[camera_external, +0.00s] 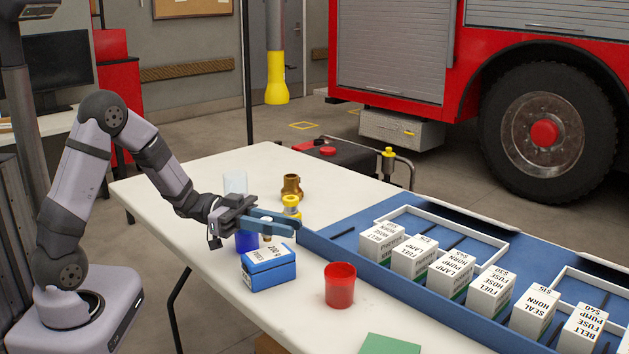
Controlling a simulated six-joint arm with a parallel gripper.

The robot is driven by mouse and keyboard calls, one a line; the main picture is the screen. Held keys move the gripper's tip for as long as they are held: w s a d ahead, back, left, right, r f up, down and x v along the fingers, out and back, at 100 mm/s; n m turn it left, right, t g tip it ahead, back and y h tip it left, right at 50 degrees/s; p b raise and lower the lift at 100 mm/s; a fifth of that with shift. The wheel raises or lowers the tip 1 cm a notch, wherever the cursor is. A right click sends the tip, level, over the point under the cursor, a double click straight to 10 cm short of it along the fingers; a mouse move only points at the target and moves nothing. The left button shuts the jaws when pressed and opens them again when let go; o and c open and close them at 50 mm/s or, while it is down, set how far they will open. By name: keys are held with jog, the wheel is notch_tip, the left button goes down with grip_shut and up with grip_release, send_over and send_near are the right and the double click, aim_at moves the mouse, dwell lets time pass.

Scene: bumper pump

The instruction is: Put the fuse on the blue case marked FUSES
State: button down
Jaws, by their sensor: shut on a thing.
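A blue case (268,271) with a white label on top stands on the white table, just in front of my gripper. The print on its label is too small to read surely. My gripper (277,223) is above and slightly behind the case, its long blue fingers pointing right. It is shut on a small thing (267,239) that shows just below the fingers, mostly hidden. This may be the fuse, but its shape is not clear. The held thing appears apart from the case.
A clear container (235,181), a brass fitting (291,186) and a yellow item (291,203) stand behind my gripper. A blue tray (398,292) with several white boxes lies right.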

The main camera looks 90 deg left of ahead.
jog(key=shift+f, duration=1.55)
jog(key=shift+f+b, duration=0.2)
jog(key=shift+b, duration=0.15)
jog(key=c, duration=1.6)
grip_release()
jog(key=shift+r, duration=0.1)
send_near(272, 237)
jog(key=shift+w, duration=0.3)
